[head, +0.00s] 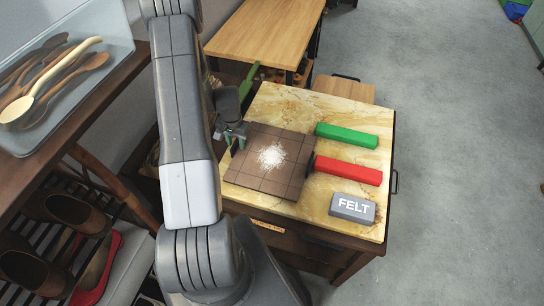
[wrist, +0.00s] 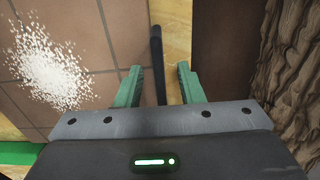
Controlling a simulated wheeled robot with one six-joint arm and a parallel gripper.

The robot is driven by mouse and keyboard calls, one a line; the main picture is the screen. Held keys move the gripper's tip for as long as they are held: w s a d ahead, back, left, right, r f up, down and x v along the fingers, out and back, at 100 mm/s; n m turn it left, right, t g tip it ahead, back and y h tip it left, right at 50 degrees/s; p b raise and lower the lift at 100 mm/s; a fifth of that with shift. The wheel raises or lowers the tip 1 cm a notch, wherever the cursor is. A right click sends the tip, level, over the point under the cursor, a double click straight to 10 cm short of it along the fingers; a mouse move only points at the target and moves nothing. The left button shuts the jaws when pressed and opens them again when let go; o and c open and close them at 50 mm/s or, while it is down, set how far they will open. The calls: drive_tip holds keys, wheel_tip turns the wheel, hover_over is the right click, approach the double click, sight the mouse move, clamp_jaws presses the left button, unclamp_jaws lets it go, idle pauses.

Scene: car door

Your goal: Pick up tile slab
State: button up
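The tile slab (head: 252,178) is a brown square-tiled board with a patch of white powder on it, lying on the marble-topped cabinet. In the wrist view the slab (wrist: 92,22) fills the left side, with a dark bar (wrist: 157,50) along its edge. My gripper (head: 235,132) is at the slab's left side in the head view. In the wrist view my gripper (wrist: 160,80) is open, its green fingers on either side of the dark bar with gaps visible. Whether the bar is fixed to the slab I cannot tell.
A green block (head: 346,136), a red block (head: 348,170) and a grey FELT block (head: 352,207) lie right of the slab on the marble top (head: 290,100). A wooden table (head: 265,32) stands behind. A shelf with a utensil bin (head: 95,75) is at left.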

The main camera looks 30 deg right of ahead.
clamp_jaws()
idle(1.4)
